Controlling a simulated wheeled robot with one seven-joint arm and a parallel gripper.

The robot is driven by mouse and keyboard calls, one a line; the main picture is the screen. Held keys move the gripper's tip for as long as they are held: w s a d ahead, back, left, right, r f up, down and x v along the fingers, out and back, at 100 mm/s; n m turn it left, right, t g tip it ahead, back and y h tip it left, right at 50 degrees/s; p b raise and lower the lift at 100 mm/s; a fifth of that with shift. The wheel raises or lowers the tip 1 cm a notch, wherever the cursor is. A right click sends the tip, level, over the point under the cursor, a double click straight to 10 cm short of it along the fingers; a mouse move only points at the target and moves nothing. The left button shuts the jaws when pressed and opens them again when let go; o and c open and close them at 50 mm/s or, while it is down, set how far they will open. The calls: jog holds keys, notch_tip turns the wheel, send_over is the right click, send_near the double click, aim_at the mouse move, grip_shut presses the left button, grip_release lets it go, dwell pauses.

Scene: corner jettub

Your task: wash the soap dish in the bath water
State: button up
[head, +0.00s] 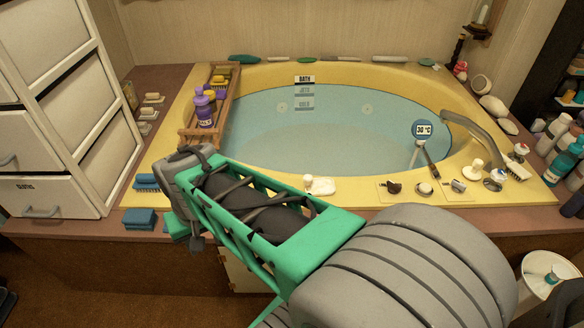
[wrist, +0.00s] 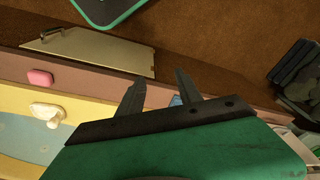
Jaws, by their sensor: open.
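The bath water (head: 320,130) is pale blue and fills the oval tub with a yellow rim. A small white piece (head: 320,185) sits on the tub's near rim and also shows in the wrist view (wrist: 46,113); I cannot tell if it is the soap dish. Several small white dish-like pieces with tan tops (head: 150,112) stand on the ledge left of the tub. In the wrist view my gripper (wrist: 160,88) is open and empty, its two dark fingers apart over the floor and the ledge's front.
A pink bar (wrist: 40,78) lies on the brown ledge. A wooden rack (head: 222,85) with a purple bottle (head: 203,110) stands at the tub's left. Blue sponges (head: 140,219) lie on the near-left ledge beside white drawers (head: 45,195). The tap (head: 470,128) stands at right.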

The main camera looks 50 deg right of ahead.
jog(key=w+d+r+m+p, duration=0.2)
jog(key=w+d+r+m, duration=0.25)
jog(key=d, duration=0.35)
jog(key=m+g+p, duration=0.2)
jog(key=m+p, duration=0.5)
jog(key=m, duration=1.3)
send_over(308, 177)
notch_tip(308, 177, down, 3)
notch_tip(308, 177, down, 10)
jog(key=b, duration=0.7)
jog(key=shift+r, duration=0.25)
grip_shut()
notch_tip(308, 177, up, 7)
jog(key=p, duration=0.5)
jog(key=shift+r+p, duration=0.2)
jog(key=shift+p, duration=0.2)
jog(key=shift+f, duration=0.15)
jog(key=shift+w+n, duration=0.1)
jog(key=shift+n, duration=0.15)
